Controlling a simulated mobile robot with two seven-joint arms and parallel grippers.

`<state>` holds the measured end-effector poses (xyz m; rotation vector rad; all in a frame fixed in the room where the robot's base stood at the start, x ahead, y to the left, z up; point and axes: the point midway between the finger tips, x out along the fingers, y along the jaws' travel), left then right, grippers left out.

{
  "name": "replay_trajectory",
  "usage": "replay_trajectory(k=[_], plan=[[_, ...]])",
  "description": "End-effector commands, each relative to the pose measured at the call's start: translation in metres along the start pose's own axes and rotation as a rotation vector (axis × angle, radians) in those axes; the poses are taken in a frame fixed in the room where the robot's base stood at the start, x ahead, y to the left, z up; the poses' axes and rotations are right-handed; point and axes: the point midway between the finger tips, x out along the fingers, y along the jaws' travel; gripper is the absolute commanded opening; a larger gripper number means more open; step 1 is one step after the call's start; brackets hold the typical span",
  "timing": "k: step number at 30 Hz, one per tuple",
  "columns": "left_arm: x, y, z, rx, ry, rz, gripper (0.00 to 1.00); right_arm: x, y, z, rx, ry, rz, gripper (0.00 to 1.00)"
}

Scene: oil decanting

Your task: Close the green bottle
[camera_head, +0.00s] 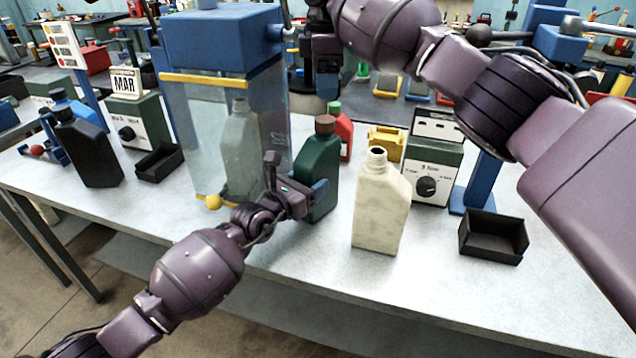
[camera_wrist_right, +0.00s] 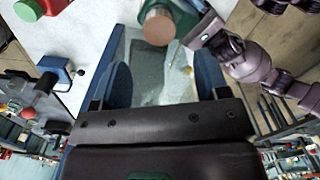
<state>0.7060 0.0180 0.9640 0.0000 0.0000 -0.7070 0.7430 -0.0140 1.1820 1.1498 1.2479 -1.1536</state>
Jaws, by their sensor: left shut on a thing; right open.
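The green bottle (camera_head: 318,160) stands upright on the table with a brown cap (camera_head: 325,124) on its top; I cannot tell whether the cap is tight. In the right wrist view the cap (camera_wrist_right: 158,27) shows from above, just beyond the open fingers, with part of the green bottle (camera_wrist_right: 184,14) beside it. My left gripper (camera_head: 305,198) is shut on the bottle's lower body. My right gripper (camera_head: 327,88) is above the cap, apart from it. In the right wrist view its two fingers (camera_wrist_right: 162,85) are spread, with nothing between them.
A blue-topped clear case (camera_head: 220,40) with a grey-green bottle stands left of the green bottle. A red bottle (camera_head: 345,137) is close behind it. An uncapped cream bottle (camera_head: 380,215) stands to the right. A black tray (camera_head: 493,240) lies farther right. The table's front strip is clear.

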Motion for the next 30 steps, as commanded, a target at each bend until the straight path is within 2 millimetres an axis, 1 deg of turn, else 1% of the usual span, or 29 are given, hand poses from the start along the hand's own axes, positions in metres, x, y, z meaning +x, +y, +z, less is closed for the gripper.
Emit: replay_trajectory(k=[4,7,11,18,21,25,30], plan=[[0.0,0.0,0.001,0.0,-0.001,0.0,0.0,0.001,0.0,0.0,0.0,0.0,0.001,0.68],[0.0,0.0,0.001,0.0,-0.001,0.0,0.0,0.007,0.0,0.0,0.0,-0.001,0.001,0.68],[0.0,0.0,0.001,0.0,-0.001,0.0,0.0,0.022,0.0,0.001,0.0,-0.001,0.001,0.68],[0.0,0.0,0.001,0.0,-0.001,0.0,0.0,0.056,0.0,0.001,0.001,-0.001,0.002,0.68],[0.0,0.0,0.001,0.0,-0.001,0.0,0.0,0.066,0.001,0.001,0.001,-0.001,0.003,0.68],[0.0,0.0,0.001,0.0,-0.001,0.0,0.0,0.075,0.001,0.001,0.001,-0.001,0.004,0.68],[0.0,0.0,0.001,0.0,-0.001,0.0,0.0,0.08,0.001,0.001,0.001,-0.001,0.004,0.68]])
